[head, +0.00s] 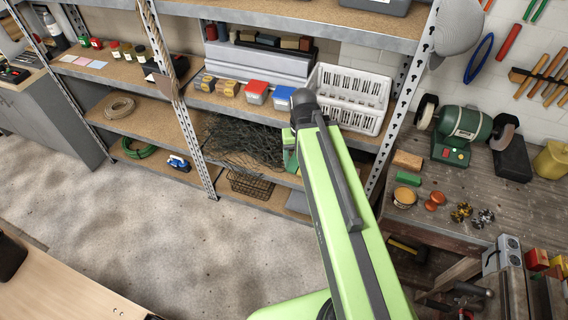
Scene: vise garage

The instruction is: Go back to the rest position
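My green arm reaches up from the bottom of the head view toward the shelving. Its far end is a dark rounded joint in front of the shelves, with a small green part beside it on the left. My gripper's fingers do not show; they are hidden behind the arm or out of the picture. I cannot see whether anything is held.
Metal shelving (185,128) with bins and a white basket (349,98) stands ahead. A wooden workbench (530,205) with a green bench grinder (463,126) is at right. A light wooden tabletop (60,292) is at lower left. The concrete floor (190,240) between is clear.

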